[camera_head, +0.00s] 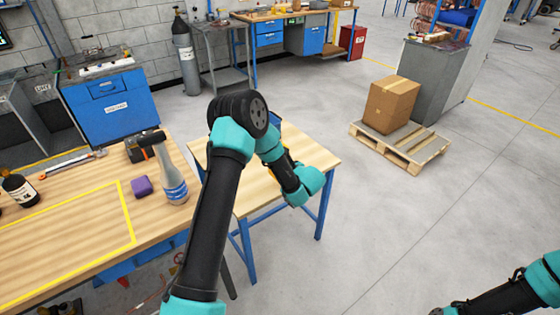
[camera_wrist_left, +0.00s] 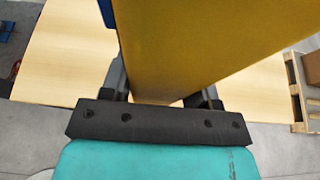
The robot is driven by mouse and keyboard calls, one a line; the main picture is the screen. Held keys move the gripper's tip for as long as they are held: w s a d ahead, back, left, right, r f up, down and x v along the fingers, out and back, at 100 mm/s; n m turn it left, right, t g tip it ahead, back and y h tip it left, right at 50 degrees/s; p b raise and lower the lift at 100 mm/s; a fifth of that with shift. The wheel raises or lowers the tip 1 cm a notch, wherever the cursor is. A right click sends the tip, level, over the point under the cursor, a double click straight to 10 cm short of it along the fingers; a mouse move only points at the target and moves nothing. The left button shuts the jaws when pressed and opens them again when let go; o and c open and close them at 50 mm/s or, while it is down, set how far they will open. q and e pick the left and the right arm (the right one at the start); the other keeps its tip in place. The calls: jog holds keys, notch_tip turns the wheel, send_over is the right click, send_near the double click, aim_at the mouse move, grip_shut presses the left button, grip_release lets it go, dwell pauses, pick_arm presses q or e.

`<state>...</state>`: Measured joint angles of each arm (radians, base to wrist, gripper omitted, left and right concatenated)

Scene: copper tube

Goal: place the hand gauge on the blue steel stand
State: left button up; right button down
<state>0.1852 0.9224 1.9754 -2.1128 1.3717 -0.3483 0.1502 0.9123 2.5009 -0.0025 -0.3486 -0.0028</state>
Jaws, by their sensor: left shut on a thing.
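My left gripper (camera_wrist_left: 162,92) is shut on a large yellow thing, which I take to be the hand gauge (camera_wrist_left: 195,40). It fills the upper middle of the left wrist view, and a blue part shows at its upper left edge. In the head view my left arm hides most of the gripper and gauge. The blue steel stand (camera_head: 322,156) has a pale wooden top and blue legs. My left arm reaches over it, and its top shows behind the gauge in the wrist view. Whether the gauge touches the top, I cannot tell. My right gripper is out of view.
A cardboard box (camera_head: 391,103) sits on a pallet (camera_head: 430,148) behind right. The floor right of the stand is clear.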

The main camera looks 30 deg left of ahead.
pick_arm(q)
jog(key=w+a, duration=0.5)
jog(key=w, duration=0.3)
jog(key=shift+w+f, duration=0.2)
jog(key=shift+f, duration=0.2)
jog(key=shift+f, duration=1.75)
jog(key=shift+f, duration=0.15)
jog(key=o, duration=1.3)
